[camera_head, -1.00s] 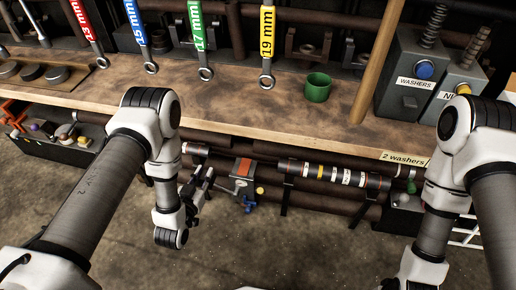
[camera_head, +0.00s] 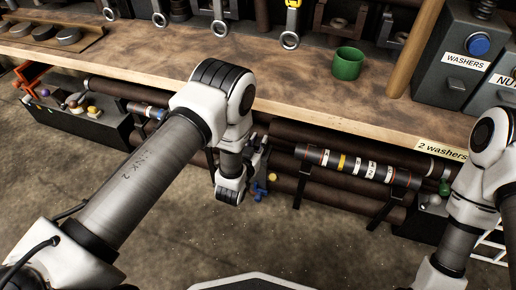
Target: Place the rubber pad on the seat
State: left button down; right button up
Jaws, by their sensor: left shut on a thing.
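My left gripper (camera_head: 257,150) is below the front edge of the workbench, beside a small grey fixture with a blue part (camera_head: 259,189). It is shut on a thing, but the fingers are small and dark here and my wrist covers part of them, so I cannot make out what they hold. I cannot clearly identify the rubber pad or the seat. Dark round discs (camera_head: 67,36) lie on a wooden tray at the upper left, far from the gripper. My right arm comes in at the right edge, and its gripper is out of view.
The wooden workbench (camera_head: 150,55) holds a green cup (camera_head: 348,63) and a grey washers bin (camera_head: 462,70). Below it run dark pipes and a banded shaft (camera_head: 358,167). A black box with coloured knobs (camera_head: 72,112) stands at the left. The floor in front is bare.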

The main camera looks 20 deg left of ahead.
pick_arm(q)
jog(key=shift+f, duration=0.5)
jog(key=c, duration=1)
grip_release()
pick_arm(e)
jog(key=shift+f, duration=0.25)
